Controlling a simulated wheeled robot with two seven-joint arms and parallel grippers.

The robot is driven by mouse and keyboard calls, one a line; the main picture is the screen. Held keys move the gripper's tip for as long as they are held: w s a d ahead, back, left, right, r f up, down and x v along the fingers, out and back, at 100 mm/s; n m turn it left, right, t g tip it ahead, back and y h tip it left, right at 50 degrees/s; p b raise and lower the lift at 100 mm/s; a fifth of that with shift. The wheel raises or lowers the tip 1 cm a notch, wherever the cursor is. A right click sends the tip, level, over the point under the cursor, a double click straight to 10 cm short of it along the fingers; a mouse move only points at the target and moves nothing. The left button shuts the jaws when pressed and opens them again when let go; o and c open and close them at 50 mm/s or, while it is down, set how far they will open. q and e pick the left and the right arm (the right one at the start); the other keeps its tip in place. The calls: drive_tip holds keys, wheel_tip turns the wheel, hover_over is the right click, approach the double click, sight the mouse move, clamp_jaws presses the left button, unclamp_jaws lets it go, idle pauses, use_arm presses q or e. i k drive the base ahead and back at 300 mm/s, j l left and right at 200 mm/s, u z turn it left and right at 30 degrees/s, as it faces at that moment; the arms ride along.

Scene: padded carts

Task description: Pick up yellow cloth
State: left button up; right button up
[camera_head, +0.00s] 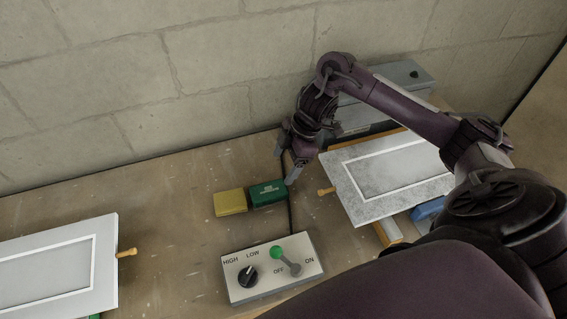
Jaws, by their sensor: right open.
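A small yellow folded cloth or pad (230,202) lies on the wooden tabletop, left of a green block with pale lettering (268,193). The two are side by side and look to be touching or nearly so. My right gripper (287,176) is open and points down just above and beside the right end of the green block. Nothing shows between its fingers. It is to the right of the yellow cloth and apart from it. My left gripper is not in view.
A control box (272,268) with a dial and green-knobbed lever stands in front. A white framed panel (50,270) lies at left, a dusty one (350,175) at right. A grey metal box (408,78) stands by the block wall. The table left of the cloth is clear.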

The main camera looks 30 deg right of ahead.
sight(232, 201)
drive_tip(key=k, duration=1.5)
